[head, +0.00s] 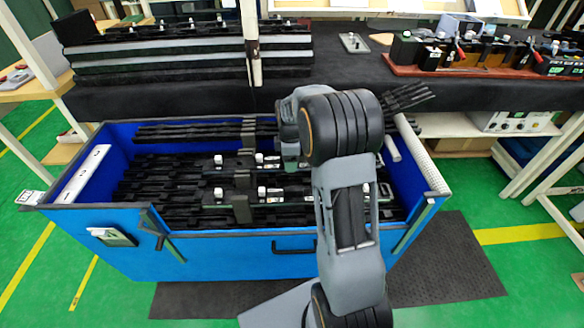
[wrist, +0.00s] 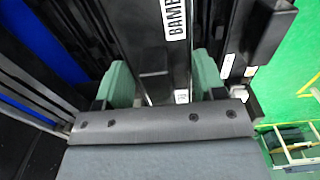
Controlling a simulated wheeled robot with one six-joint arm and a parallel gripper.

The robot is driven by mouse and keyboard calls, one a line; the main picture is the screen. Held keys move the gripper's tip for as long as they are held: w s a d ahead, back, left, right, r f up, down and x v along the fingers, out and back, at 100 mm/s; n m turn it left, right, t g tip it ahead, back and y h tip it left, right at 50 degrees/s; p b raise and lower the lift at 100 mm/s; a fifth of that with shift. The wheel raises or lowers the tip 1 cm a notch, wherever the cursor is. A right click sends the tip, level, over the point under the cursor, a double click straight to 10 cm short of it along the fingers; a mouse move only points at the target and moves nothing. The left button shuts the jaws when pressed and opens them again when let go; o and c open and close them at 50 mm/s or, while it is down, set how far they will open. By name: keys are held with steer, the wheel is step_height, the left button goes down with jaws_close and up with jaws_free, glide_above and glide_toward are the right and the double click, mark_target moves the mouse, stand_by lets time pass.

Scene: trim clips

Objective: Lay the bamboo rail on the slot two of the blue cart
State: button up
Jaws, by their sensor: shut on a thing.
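The blue cart (head: 200,254) stands in front of the bench, with rows of black rails and clips inside it. My gripper (wrist: 163,88) has its green fingers on either side of a black rail with a white label reading "BAMB", the bamboo rail (wrist: 152,50). It is shut on this rail. In the head view my arm covers most of the gripper and the grip. Dark bar ends (head: 408,97) stick out right of my arm above the cart's back right; I cannot tell whether they belong to the held rail. Slot numbers are not readable.
The black bench (head: 345,92) runs behind the cart. It carries stacked rails (head: 190,52) at left and a red-brown tray (head: 470,72) with devices at right. A pale post (head: 251,40) rises at the bench front. Green floor is open right of the cart.

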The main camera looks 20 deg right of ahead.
steer(key=shift+s+d+f, duration=0.1)
steer(key=shift+f, duration=0.85)
steer(key=shift+s+d+f, duration=0.1)
steer(key=shift+f, duration=0.8)
steer(key=shift+f+b, duration=0.15)
steer(key=shift+b, duration=0.2)
steer(key=o, duration=1.1)
step_height(320, 180, up, 12)
steer(key=shift+f+p, duration=0.25)
steer(key=shift+p, duration=0.7)
steer(key=shift+s+a+r, duration=0.1)
steer(key=shift+r, duration=0.25)
steer(key=s+a+m+t, duration=0.1)
steer(key=s+a+m, duration=0.2)
steer(key=s, duration=0.3)
steer(key=s+a+r+m+t, duration=0.1)
steer(key=s+a+m, duration=0.2)
steer(key=s+m, duration=0.3)
steer(key=s+a+r+m+t, duration=0.1)
steer(key=s+a+m, duration=0.3)
steer(key=s, duration=0.4)
steer(key=shift+r+m, duration=0.1)
steer(key=shift+m, duration=0.2)
